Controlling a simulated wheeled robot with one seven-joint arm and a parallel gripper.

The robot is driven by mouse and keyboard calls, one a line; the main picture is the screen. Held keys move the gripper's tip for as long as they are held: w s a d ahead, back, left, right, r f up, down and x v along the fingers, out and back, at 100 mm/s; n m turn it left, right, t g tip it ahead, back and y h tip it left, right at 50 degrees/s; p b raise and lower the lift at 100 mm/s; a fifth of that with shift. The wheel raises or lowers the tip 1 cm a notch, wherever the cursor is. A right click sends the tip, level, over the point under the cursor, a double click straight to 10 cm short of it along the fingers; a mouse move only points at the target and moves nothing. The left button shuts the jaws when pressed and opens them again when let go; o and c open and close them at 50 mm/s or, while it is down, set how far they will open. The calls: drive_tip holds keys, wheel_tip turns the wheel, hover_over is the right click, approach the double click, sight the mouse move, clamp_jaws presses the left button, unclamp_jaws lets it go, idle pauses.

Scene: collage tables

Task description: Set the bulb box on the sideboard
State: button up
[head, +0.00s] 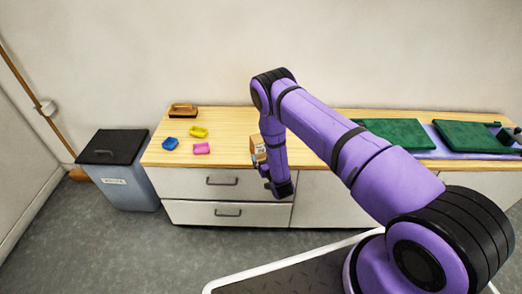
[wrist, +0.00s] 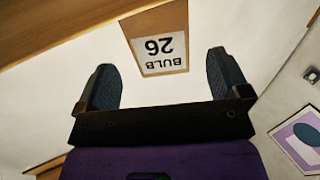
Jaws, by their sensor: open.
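The bulb box (head: 257,147), a small brown carton, stands on the wooden top of the sideboard (head: 235,120), partly hidden behind my arm in the head view. In the wrist view the bulb box (wrist: 158,45) shows its white label, "BULB 26", upside down, ahead of and between my fingertips. My gripper (wrist: 160,62) is open, with nothing between its fingers. In the head view my gripper (head: 266,172) is low in front of the sideboard's front edge, close to the box and apparently short of it; its fingers are hard to make out.
On the left of the top lie a blue (head: 170,143), a yellow (head: 198,131) and a pink piece (head: 202,148), with a wooden-handled brush (head: 183,110) behind. Green mats (head: 398,133) lie at the right. A grey bin (head: 128,185) stands left of the sideboard.

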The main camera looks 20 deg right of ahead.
drive_tip(key=s, duration=0.6)
drive_tip(key=w+r+g, duration=0.1)
drive_tip(key=w+r, duration=0.2)
drive_tip(key=r, duration=0.4)
drive_tip(key=w+r+m+g+h, duration=0.1)
drive_tip(key=w+r, duration=0.3)
drive_tip(key=r, duration=0.2)
drive_tip(key=w+r+g, duration=0.1)
drive_tip(key=w+r, duration=0.2)
drive_tip(key=r, duration=0.4)
drive_tip(key=s+d+r+g, duration=0.1)
drive_tip(key=s+r+g, duration=0.15)
drive_tip(key=r, duration=0.95)
drive_tip(key=s+d+r+g, duration=0.1)
drive_tip(key=s+d+r, duration=0.15)
drive_tip(key=r, duration=0.85)
drive_tip(key=s+r+g, duration=0.2)
drive_tip(key=s+r, duration=0.7)
drive_tip(key=s, duration=0.1)
drive_tip(key=s+d+r+g, duration=0.1)
drive_tip(key=s+r, duration=0.1)
drive_tip(key=s, duration=0.8)
drive_tip(key=s+r+g, duration=0.2)
drive_tip(key=s+r, duration=0.1)
drive_tip(key=s, duration=0.8)
drive_tip(key=s+d+r+g, duration=0.1)
drive_tip(key=s+r, duration=0.2)
drive_tip(key=s, duration=0.7)
drive_tip(key=shift+s+d, duration=0.2)
drive_tip(key=shift+d, duration=0.15)
